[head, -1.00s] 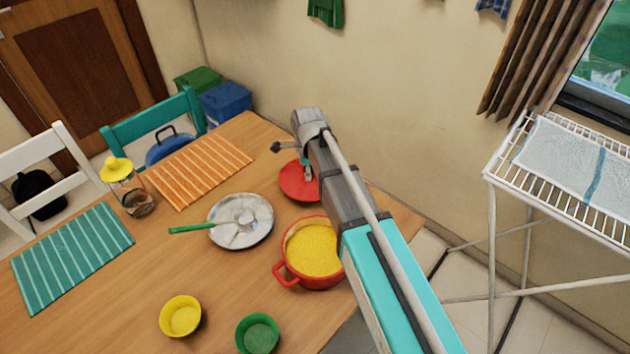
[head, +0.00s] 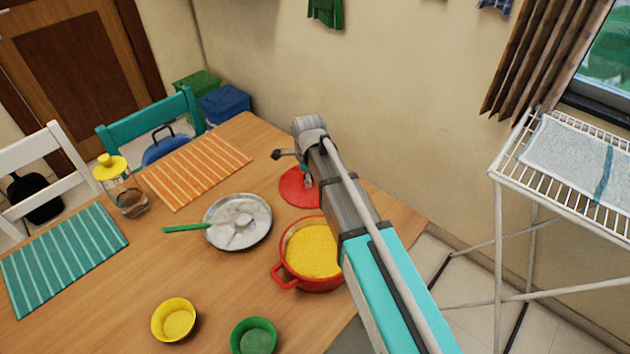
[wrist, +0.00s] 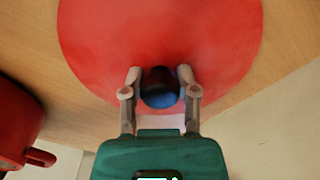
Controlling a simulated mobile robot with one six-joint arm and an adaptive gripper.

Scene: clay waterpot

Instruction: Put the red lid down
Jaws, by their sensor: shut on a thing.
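The red lid (head: 296,187) is at the far right of the wooden table, just behind the red pot, partly hidden by my arm in the head view. In the wrist view the lid (wrist: 160,35) fills the upper middle, its disc flat over the wood. My gripper (wrist: 160,80) is shut on the lid's dark round knob (wrist: 160,88), with one finger on each side. The gripper also shows in the head view (head: 307,184). The lid looks level and at or very near the tabletop; I cannot tell whether it touches.
The red pot (head: 286,250) with yellow food stands close in front of the lid. A metal plate (head: 257,230) with a green-handled spoon lies left. The orange striped mat (head: 197,170) is farther left. A yellow bowl (head: 173,320) and a green bowl (head: 254,338) stand nearer. The wall is behind.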

